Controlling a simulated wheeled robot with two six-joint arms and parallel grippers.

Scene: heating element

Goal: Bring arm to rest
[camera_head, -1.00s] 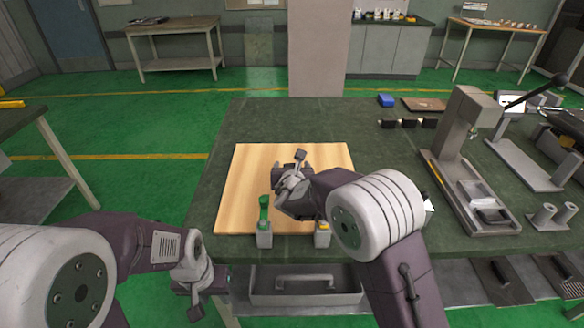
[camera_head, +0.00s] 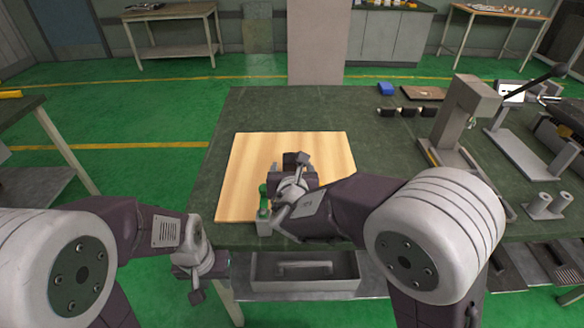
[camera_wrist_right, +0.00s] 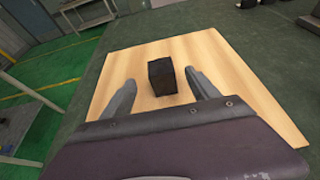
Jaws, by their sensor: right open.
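My right gripper (camera_head: 292,178) is over the wooden board (camera_head: 241,175) in the head view. In the right wrist view its two fingers (camera_wrist_right: 160,77) are spread apart. A black block (camera_wrist_right: 162,78) stands on the board between and just beyond the fingertips; I cannot tell whether they touch it. In the head view the block is hard to separate from the dark gripper parts. My left gripper (camera_head: 190,268) hangs low left of the table's front edge, away from the board. Its fingers are not clear.
A small grey block with a green piece (camera_head: 264,203) stands at the board's front edge, close to my right wrist. A grey press (camera_head: 458,120) and two short grey cylinders (camera_head: 547,205) stand on the right. The table's (camera_head: 385,150) back left is clear.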

